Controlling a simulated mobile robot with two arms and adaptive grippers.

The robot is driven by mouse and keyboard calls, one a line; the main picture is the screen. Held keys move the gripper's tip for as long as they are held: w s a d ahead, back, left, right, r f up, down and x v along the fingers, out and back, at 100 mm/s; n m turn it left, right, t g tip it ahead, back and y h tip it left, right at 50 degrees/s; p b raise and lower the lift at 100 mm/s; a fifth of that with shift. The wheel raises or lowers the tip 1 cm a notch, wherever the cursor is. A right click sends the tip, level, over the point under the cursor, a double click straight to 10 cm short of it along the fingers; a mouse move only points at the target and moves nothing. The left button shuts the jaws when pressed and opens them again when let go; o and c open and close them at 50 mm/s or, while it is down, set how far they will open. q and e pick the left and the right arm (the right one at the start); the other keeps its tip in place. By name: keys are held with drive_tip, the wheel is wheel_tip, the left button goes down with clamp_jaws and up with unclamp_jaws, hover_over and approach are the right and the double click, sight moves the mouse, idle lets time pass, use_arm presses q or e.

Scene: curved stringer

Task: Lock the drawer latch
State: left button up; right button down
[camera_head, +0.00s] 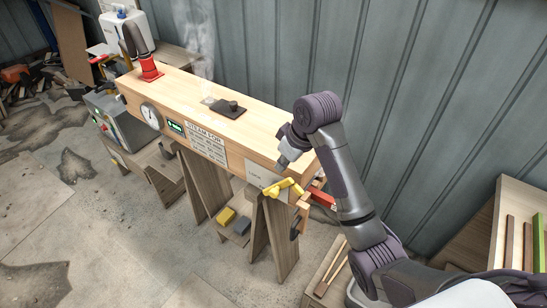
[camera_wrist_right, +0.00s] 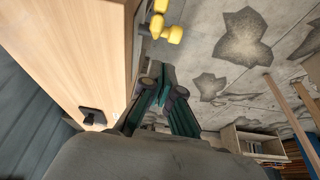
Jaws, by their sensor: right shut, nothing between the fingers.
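The yellow latch handle (camera_head: 284,188) is on the right end of the long wooden box (camera_head: 235,122), beside a pale plate (camera_head: 262,177) that seems to read LOCK. In the right wrist view the yellow handle (camera_wrist_right: 167,28) shows at the top, beyond my fingertips and apart from them. My right gripper (camera_head: 283,161) is over the box's right end, a little behind the handle. In the right wrist view its green fingers (camera_wrist_right: 158,88) are shut and empty. My left gripper is not in view. I cannot tell whether the latch is locked.
A red part (camera_head: 323,199) sticks out by the box end. A black fitting (camera_head: 232,109) and a red-based pipe (camera_head: 149,69) stand on the box. Wooden trestles hold it up. A shelf (camera_head: 521,215) with wood strips is at the right.

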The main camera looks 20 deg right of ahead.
wheel_tip(320, 180, up, 5)
hover_over(278, 183)
drive_tip(key=shift+n, duration=0.4)
drive_tip(key=p+x, duration=0.3)
drive_tip(key=x, duration=0.7)
drive_tip(key=shift+s+f+p, duration=0.15)
drive_tip(key=shift+f+p, duration=0.05)
drive_tip(key=shift+p, duration=0.15)
drive_tip(key=s+d+f+p, duration=0.1)
drive_tip(key=s+d+f, duration=0.1)
drive_tip(key=shift+s+p, duration=0.25)
drive_tip(key=shift+p, duration=0.15)
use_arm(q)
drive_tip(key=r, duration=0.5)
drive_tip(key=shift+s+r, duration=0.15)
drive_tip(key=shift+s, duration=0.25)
use_arm(e)
drive_tip(key=shift+w+f, duration=0.1)
